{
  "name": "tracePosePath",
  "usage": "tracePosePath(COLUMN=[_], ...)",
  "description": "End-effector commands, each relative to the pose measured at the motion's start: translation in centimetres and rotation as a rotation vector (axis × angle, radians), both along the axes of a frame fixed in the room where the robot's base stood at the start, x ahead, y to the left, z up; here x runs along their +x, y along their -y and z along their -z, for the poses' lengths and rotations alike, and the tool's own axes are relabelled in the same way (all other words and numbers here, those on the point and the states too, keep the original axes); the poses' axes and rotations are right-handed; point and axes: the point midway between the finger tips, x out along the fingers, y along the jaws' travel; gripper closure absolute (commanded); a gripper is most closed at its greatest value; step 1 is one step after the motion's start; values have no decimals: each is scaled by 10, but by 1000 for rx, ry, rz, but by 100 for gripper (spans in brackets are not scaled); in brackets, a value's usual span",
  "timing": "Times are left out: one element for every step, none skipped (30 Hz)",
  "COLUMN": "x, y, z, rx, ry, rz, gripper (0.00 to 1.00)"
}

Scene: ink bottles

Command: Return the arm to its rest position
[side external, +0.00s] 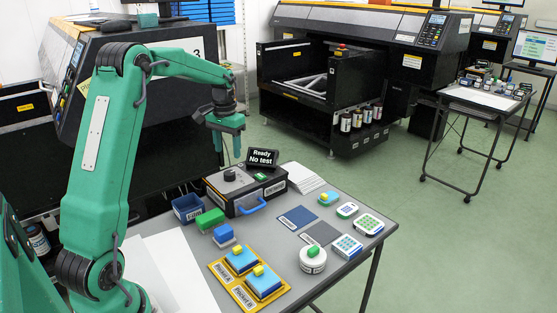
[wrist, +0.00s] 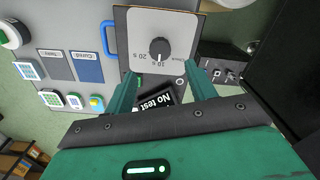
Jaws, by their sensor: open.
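My green gripper (side external: 229,150) hangs in the air above the timer box, jaws pointing down, with nothing held. In the wrist view my gripper (wrist: 163,78) shows two separated green fingers with a clear gap between them. Below it is the grey-topped timer box (side external: 222,184) with a black dial (side external: 230,175), a green button and a blue handle. The dial also shows between the fingers in the wrist view (wrist: 159,49). A small black display (side external: 262,157) at the back of the box reads "Ready No test". My arm is raised and bent over the grey table.
On the table (side external: 330,276) stand a blue bin (side external: 187,208), green and blue blocks, a yellow pocket tray (side external: 218,267), a round white container (side external: 313,260), flat pads and white keypad-like blocks. A large black printer (side external: 160,100) stands close behind my arm.

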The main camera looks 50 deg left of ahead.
Motion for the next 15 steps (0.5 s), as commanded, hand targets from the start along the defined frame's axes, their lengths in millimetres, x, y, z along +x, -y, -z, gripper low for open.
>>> tracePosePath(x=[0, 0, 0, -1, -1, -2, -2, -3, -5, -6, -7, -9, -11, -13, -16], y=[1, 3, 5, 7, 9, 13, 17, 22, 28, 33, 38, 46, 52, 58, 67], z=[-1, -2, -4, -6, -8, -11, -14, -18, -22, -26, -30, -35, -40, -44, -49], rx=[1, 2, 4, 5, 7, 10, 12, 15, 19, 23, 26, 31, 35, 39, 43], ry=[2, 3, 6, 9, 12, 17, 21, 26, 32, 39, 45, 55, 63, 71, 81], rz=[2, 3, 5, 7, 9, 13, 17, 21, 27, 31, 35, 43, 48, 54, 63], gripper=[44, 44, 44, 44, 44, 44, 44, 44, 44, 44, 44, 44, 44, 44, 44])
